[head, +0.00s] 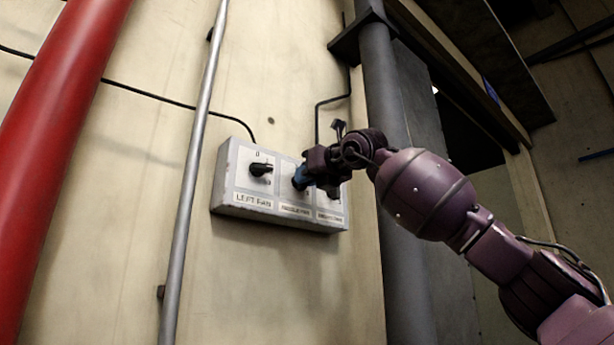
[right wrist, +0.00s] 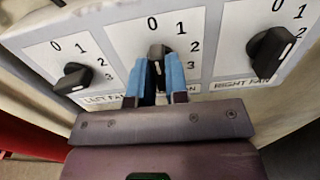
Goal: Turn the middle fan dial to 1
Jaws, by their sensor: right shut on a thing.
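A grey control box (head: 228,205) on the wall carries three black dials. The middle fan dial (right wrist: 156,51) has a plate with 0, 1, 2 and 3 around it. The blue fingers of my right gripper (right wrist: 159,75) are shut on this dial, one on each side. In the head view the right gripper (head: 301,177) covers most of the dial. The dial's top shows between the fingertips, below the 0; its exact pointing is hard to tell. My left gripper is not in view.
The left fan dial (right wrist: 72,78) and right fan dial (right wrist: 270,52) sit close on either side. A thin metal pipe (head: 196,150) runs left of the box, with a red pipe (head: 60,100) farther left. A thick grey pipe (head: 380,75) stands behind my right arm.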

